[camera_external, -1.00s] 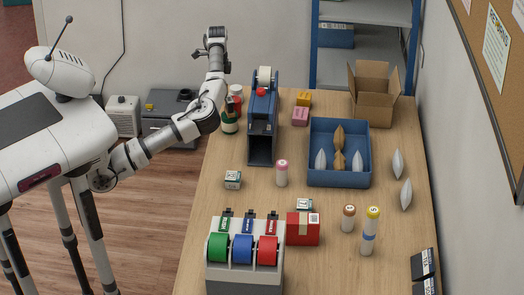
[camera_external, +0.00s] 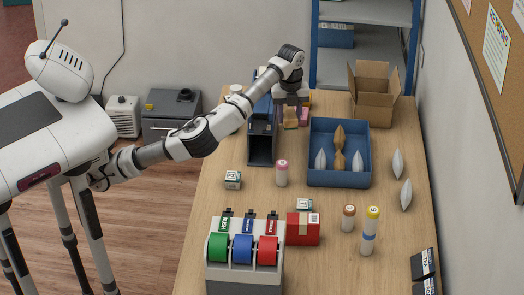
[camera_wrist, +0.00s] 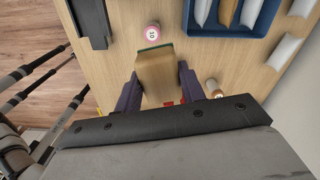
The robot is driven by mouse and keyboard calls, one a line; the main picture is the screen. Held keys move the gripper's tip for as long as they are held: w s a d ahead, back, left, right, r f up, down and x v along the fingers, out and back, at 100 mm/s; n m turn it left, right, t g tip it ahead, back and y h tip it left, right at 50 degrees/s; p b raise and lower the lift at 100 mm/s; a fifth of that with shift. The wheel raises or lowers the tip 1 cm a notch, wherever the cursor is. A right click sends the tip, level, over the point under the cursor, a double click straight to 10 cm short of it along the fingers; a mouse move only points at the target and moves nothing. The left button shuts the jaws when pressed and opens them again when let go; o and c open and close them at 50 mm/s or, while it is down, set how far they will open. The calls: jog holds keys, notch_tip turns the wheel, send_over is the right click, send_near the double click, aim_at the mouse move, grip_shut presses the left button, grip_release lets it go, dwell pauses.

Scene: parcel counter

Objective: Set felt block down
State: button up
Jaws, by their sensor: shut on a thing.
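The felt block (camera_wrist: 155,76) is a tan block with a dark green strip along its far edge. My gripper (camera_wrist: 158,84) is shut on it, one dark finger on each side. In the external view my gripper (camera_external: 291,99) points down over the back of the counter, and the block (camera_external: 290,121) shows below it. The block is right of the blue tape machine and left of the blue bin. I cannot tell whether its underside touches the counter (camera_external: 330,210).
The blue bin (camera_external: 339,181) holds grey and tan pouches. A pink-capped tube (camera_external: 282,173) stands in front of the block. The blue machine (camera_external: 261,150) is close on its left.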

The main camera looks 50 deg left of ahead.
jog(key=s+d+f+m, duration=0.25)
jog(key=d+f, duration=0.25)
jog(key=d, duration=0.3)
jog(key=p, duration=0.2)
send_near(299, 189)
jog(key=s+d, duration=0.3)
jog(key=shift+s+d+f, duration=0.15)
jog(key=shift+d+f, duration=0.05)
jog(key=shift+f, duration=0.1)
jog(key=shift+f+p, duration=0.5)
jog(key=shift+f, duration=2.1)
jog(key=shift+f, duration=0.2)
jog(key=o, duration=1)
jog(key=shift+c, duration=0.2)
jog(key=shift+r, duration=0.15)
notch_tip(299, 189, up, 12)
jog(key=b, duration=0.3)
